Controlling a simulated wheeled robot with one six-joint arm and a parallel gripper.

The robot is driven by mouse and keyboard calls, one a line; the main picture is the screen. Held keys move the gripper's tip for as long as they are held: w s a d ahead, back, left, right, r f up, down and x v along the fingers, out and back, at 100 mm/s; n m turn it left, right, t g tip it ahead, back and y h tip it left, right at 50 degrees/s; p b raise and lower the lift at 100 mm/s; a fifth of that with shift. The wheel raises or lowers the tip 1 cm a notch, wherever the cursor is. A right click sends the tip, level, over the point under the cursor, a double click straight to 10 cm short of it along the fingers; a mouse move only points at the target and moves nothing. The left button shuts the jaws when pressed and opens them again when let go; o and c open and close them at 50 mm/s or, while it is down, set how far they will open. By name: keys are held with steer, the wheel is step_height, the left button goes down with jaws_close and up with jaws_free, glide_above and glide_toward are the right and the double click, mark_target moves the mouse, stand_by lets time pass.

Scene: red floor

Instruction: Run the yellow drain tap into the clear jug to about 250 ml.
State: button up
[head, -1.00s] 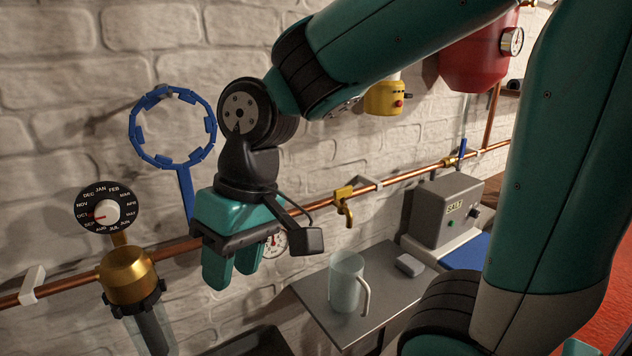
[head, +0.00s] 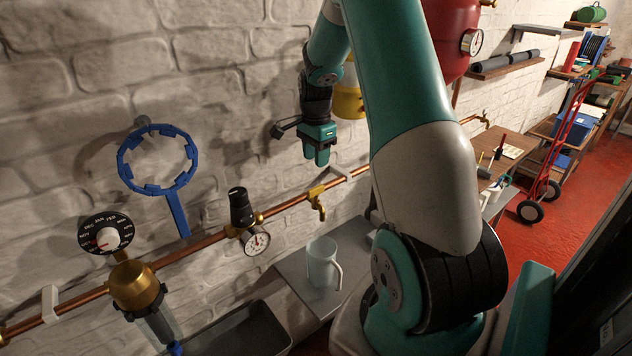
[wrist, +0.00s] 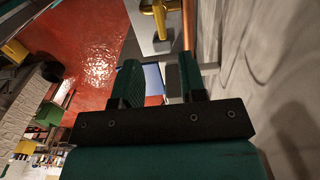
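The yellow drain tap (head: 317,203) hangs from the copper pipe on the brick wall. In the wrist view a yellow tap (wrist: 160,12) shows at the top, beyond the fingertips. The clear jug (head: 322,268) stands upright on a grey shelf (head: 292,266), below the tap, with its handle to the right. I see no stream between tap and jug, and no water level can be made out. My gripper (head: 317,160) points down above the tap, apart from it. In the wrist view its fingers (wrist: 160,82) are spread with nothing held between them.
The copper pipe (head: 205,243) runs along the wall, carrying a black-capped regulator with a gauge (head: 257,241) left of the tap. A blue ring wrench (head: 178,210) hangs further left. A dark basin (head: 240,335) lies below. A red vessel (head: 450,35) hangs at upper right.

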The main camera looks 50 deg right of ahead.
mark_target(316, 187)
step_height(316, 187, down, 10)
steer(key=p, duration=0.2)
steer(key=shift+p, duration=0.35)
steer(key=shift+c, duration=0.4)
jaws_close()
